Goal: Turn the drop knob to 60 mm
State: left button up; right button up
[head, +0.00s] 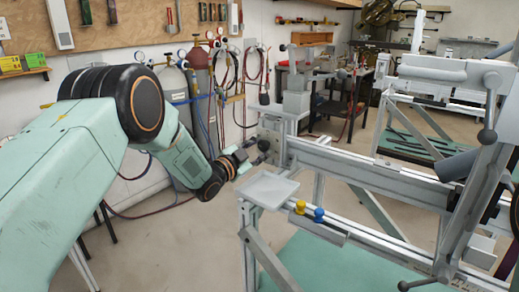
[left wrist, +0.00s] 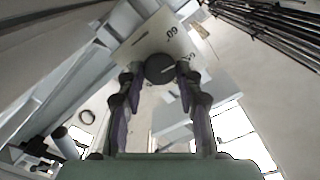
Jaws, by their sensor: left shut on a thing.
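The drop knob (left wrist: 160,69) is a dark round knob with a pale pointer line, in front of a cream dial plate (left wrist: 141,49) in the left wrist view. The pointer line points to the right in that view, toward a mark partly hidden by the right finger. The "60" mark shows upside down at the plate's upper edge, so the pointer is not on it. My left gripper (left wrist: 161,75) is shut on the knob, with one finger on each side. In the head view my left gripper (head: 248,153) is at the near-left end of the frame jig (head: 350,165). My right gripper is out of view.
A small grey plate (head: 268,188) sits just below my left gripper. A yellow knob (head: 300,207) and a blue knob (head: 319,214) stand on the lower rail. Gas cylinders (head: 172,85) stand behind by the wall. Open floor lies to the left of the jig.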

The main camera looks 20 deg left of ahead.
pick_arm(q)
jog(key=n, duration=0.5)
jog(key=shift+a+f, duration=0.1)
jog(key=shift+f, duration=0.15)
jog(key=shift+n, duration=0.5)
jog(key=shift+s+f, duration=0.1)
jog(key=shift+f, duration=0.1)
jog(key=o, duration=1.1)
jog(key=shift+r, duration=0.2)
jog(key=shift+r, duration=0.1)
jog(key=v, duration=1.2)
